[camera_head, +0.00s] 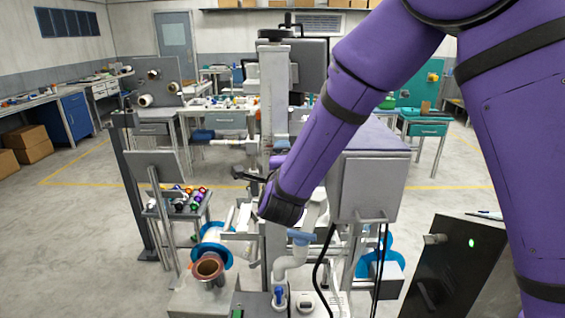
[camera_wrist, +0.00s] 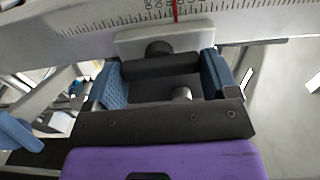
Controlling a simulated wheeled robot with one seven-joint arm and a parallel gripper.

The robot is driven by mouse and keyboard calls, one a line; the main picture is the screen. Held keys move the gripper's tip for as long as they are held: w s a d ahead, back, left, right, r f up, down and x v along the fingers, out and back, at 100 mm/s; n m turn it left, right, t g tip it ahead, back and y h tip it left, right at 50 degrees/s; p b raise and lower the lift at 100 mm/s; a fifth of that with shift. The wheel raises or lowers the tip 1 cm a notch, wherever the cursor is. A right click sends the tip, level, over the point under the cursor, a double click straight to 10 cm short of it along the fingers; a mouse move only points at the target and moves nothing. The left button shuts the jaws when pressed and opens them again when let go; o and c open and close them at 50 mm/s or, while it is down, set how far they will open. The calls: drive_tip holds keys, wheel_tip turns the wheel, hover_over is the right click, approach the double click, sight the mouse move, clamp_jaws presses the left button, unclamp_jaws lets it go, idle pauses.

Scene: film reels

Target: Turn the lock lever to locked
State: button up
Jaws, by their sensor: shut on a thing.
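My gripper (camera_wrist: 162,74) shows in the wrist view with a blue pad at each side. It is shut on a dark crosswise bar (camera_wrist: 158,65), which looks like the lock lever. The bar sits in front of a pale block (camera_wrist: 200,40) with a dark round knob (camera_wrist: 159,47). Above is a pale ruled scale (camera_wrist: 110,18) with a red pointer (camera_wrist: 177,9). In the head view my purple arm reaches down to the grey machine column (camera_head: 273,95); my fingers and the lever are hidden there. I cannot tell the lever's locked or unlocked side.
A grey box housing (camera_head: 367,185) stands close to the right of my wrist. A blue-flanged reel with a copper core (camera_head: 210,268) is low at left. A black cabinet (camera_head: 440,265) stands at right. A small table with colourful spools (camera_head: 180,200) stands left. Open floor lies farther left.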

drive_tip(key=shift+m, duration=0.3)
drive_tip(key=o, duration=0.6)
drive_tip(key=shift+o, duration=0.2)
drive_tip(key=shift+s, duration=0.1)
drive_tip(key=s, duration=1)
drive_tip(key=shift+s+a, duration=0.2)
drive_tip(key=shift+s, duration=0.15)
